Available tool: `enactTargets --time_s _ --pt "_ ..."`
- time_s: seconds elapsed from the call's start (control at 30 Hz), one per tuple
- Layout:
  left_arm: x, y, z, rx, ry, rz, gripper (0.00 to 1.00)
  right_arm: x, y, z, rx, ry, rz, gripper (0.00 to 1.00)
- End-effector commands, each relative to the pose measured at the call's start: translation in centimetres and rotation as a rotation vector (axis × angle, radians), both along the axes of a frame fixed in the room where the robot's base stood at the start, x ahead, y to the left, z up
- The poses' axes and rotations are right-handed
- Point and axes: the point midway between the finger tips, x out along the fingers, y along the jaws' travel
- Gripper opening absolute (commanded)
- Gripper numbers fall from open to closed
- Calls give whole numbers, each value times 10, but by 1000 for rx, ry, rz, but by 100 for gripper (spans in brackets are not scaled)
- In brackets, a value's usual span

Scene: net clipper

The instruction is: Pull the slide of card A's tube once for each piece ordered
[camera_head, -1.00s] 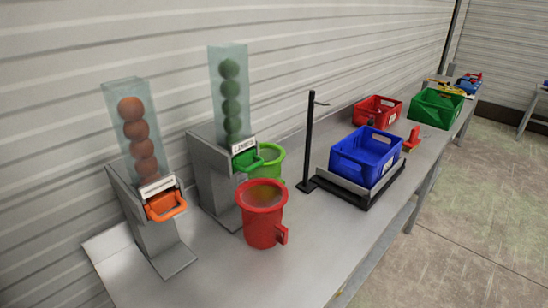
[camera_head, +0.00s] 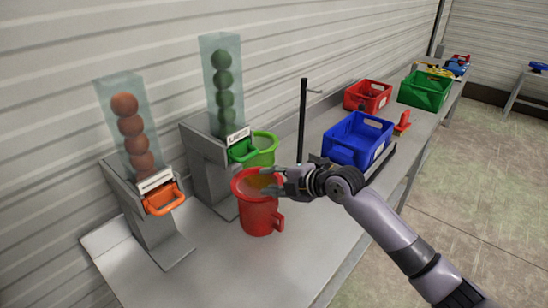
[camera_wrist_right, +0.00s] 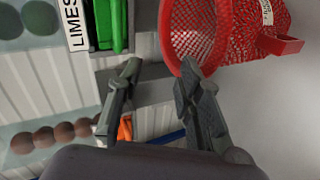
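Two clear tubes stand on grey dispensers at the left of the bench. The near tube (camera_head: 137,165) holds orange balls and has an orange slide handle (camera_head: 164,200). The far tube (camera_head: 222,85) holds green balls and has a green slide (camera_head: 242,150); its label reads LIMES in the right wrist view (camera_wrist_right: 76,24). No card marked A is readable. My right gripper (camera_head: 262,182) reaches in from the right above the red net cup (camera_head: 258,214). Its fingers are apart and empty in the right wrist view (camera_wrist_right: 160,68). My left gripper is out of view.
A green cup (camera_head: 262,143) stands behind the red one by the lime dispenser. A blue crate (camera_head: 350,150), a black post (camera_head: 302,120), a red crate (camera_head: 368,97) and a green crate (camera_head: 425,91) stand farther along the bench. The front of the bench is clear.

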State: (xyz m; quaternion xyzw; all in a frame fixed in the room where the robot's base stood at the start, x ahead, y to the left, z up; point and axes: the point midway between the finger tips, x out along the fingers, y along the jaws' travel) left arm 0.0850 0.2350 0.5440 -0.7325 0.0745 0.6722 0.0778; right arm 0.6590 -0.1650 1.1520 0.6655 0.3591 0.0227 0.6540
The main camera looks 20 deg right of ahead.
Motion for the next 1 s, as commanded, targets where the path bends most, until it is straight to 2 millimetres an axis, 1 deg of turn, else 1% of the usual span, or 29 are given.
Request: enactTargets --time_s 0.03,0.1,0.17,0.23,0.37,0.6,0.63,0.7,0.83,1.0 --pt "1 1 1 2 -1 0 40 11 -7 18 -26 -51 15 33" --pt "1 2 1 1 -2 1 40 20 -12 34 -52 -102 34 33" --pt "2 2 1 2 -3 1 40 25 -15 43 -65 -129 42 33" --pt "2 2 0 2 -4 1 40 29 -16 47 -73 -147 48 33" --pt "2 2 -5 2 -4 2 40 40 -9 42 -74 -152 50 33" --pt "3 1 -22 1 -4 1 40 78 18 23 -72 -151 50 33" --pt "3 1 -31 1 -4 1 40 82 19 18 -74 -152 50 33" --pt "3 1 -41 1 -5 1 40 89 24 14 -76 -153 50 33" --pt "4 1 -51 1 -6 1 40 100 31 11 -75 -151 49 33" --pt "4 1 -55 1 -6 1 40 106 35 11 -76 -150 50 33"
